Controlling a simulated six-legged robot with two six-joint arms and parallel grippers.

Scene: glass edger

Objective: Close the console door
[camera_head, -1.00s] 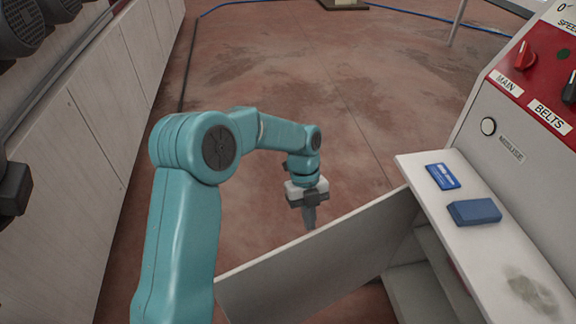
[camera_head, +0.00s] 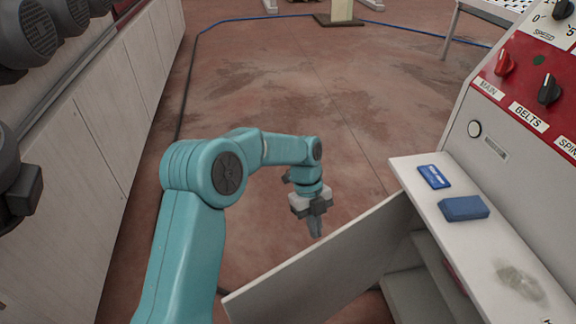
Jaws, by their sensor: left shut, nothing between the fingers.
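The console door (camera_head: 318,265) is a pale grey panel that stands open, swung out to the left from the console (camera_head: 500,170). Shelves show in the opening behind it. My left gripper (camera_head: 315,228) is shut and empty, pointing down just beyond the door's upper edge, on its far side. I cannot tell whether the fingertips touch the door. My right gripper is not in view.
A blue block (camera_head: 463,208) and a blue card (camera_head: 434,176) lie on the console's ledge (camera_head: 480,245). The red panel above has knobs. A long grey cabinet (camera_head: 75,160) lines the left side. Open reddish floor (camera_head: 290,75) lies between, with a blue hose (camera_head: 245,18) at the back.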

